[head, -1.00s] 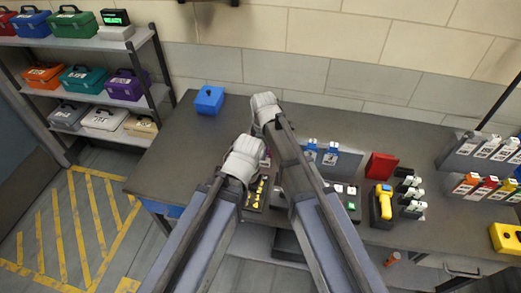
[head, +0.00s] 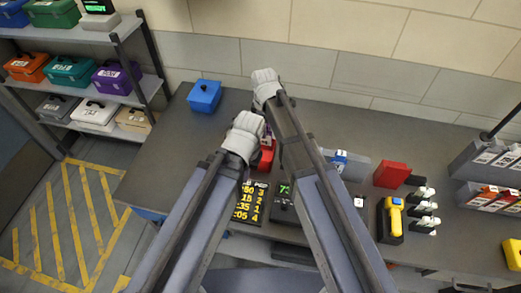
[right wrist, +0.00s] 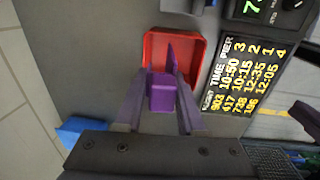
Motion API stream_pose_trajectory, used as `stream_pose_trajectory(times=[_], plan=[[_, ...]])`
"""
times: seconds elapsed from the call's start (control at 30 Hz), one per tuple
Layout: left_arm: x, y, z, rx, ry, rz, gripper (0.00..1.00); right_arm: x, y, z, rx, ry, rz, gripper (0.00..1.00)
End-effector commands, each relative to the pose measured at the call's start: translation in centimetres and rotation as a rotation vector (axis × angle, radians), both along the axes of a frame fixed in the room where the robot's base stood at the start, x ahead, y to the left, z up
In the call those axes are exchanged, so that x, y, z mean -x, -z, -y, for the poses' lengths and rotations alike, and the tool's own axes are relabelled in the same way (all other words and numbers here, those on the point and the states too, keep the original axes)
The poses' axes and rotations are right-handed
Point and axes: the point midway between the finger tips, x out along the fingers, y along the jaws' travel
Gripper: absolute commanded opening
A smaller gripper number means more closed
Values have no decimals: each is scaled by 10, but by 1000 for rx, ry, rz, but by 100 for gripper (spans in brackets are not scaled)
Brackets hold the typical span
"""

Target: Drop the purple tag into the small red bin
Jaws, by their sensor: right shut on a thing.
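The purple tag (right wrist: 163,98) is between the fingers of my right gripper (right wrist: 160,82), which is shut on it. In the right wrist view the tag overlaps the small red bin (right wrist: 194,50), an open tray with a raised rim. How high the tag is above the bin is hard to tell. In the head view a red part of the bin (head: 267,158) shows between my two arms, and my right gripper's fingers are mostly hidden behind its arm. My left arm ends in a white wrist beside the bin; its fingers are hidden.
A timetable display (head: 252,203) stands close to the bin. A blue box (head: 204,97) sits at the back left of the grey table. A red block (head: 390,174) and a yellow handheld device (head: 392,215) are to the right.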

Motion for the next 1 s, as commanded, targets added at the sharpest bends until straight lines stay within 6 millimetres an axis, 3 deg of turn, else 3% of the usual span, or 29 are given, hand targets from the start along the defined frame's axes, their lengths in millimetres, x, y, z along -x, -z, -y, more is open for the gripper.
stream_pose_trajectory(times=[0.37, 0.8, 1.0], plan=[[0, 7, 0, 0, 0, 0, 0, 0, 7, 0, 0, 0, 0, 0], [0, 53, 0, 0, -1, 0, 0, 0, 53, 0, 0, 0, 0, 0], [0, 61, 0, 0, -1, 0, 0, 0, 61, 0, 0, 0, 0, 0]])
